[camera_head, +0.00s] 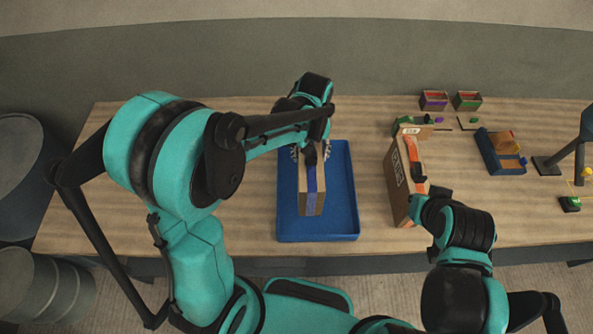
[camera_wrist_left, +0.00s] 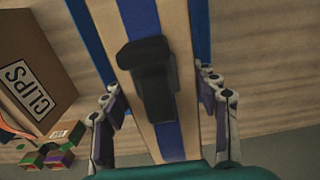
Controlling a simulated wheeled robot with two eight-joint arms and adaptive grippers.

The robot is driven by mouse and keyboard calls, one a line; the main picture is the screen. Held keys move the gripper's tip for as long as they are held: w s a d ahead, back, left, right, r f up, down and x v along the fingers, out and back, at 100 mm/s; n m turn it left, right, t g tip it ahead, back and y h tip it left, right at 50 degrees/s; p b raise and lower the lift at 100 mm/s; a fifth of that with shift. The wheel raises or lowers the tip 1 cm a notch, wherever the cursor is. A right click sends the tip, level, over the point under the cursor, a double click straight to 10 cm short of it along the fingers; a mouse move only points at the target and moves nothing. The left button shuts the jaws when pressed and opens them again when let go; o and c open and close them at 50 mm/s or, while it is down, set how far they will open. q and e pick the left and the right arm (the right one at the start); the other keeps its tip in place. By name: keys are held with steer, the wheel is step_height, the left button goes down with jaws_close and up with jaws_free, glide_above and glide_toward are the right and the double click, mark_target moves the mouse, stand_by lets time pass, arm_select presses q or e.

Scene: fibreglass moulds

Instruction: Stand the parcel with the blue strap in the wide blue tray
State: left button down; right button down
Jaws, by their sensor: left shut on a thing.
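The parcel with the blue strap (camera_head: 312,195) is a narrow brown box, upright within the outline of the wide blue tray (camera_head: 343,226). I cannot tell whether its bottom touches the tray floor. My left gripper (camera_head: 310,152) is shut on it from above. In the left wrist view the fingers of my left gripper (camera_wrist_left: 160,118) lie on both sides of the parcel (camera_wrist_left: 180,35), and a black block sits on its strap. Blue tray parts (camera_wrist_left: 200,40) show beside it. My right gripper (camera_head: 420,207) is beside another box; its fingers are not clear.
A brown box with an orange strap (camera_head: 400,185), labelled CLIPS in the left wrist view (camera_wrist_left: 28,75), stands right of the tray. Small bins (camera_head: 434,101), a blue holder (camera_head: 498,152) and a dark stand (camera_head: 560,160) are farther right. Bare tabletop lies left of the tray.

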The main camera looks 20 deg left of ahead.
arm_select(q)
steer(key=s+a+f+b, duration=0.1)
steer(key=s+a+f, duration=0.1)
steer(key=f, duration=0.4)
steer(key=shift+a+f, duration=0.4)
steer(key=shift+a, duration=0.35)
steer(key=shift+s, duration=0.15)
steer(key=shift+f, duration=0.1)
steer(key=shift+c, duration=2.3)
jaws_free()
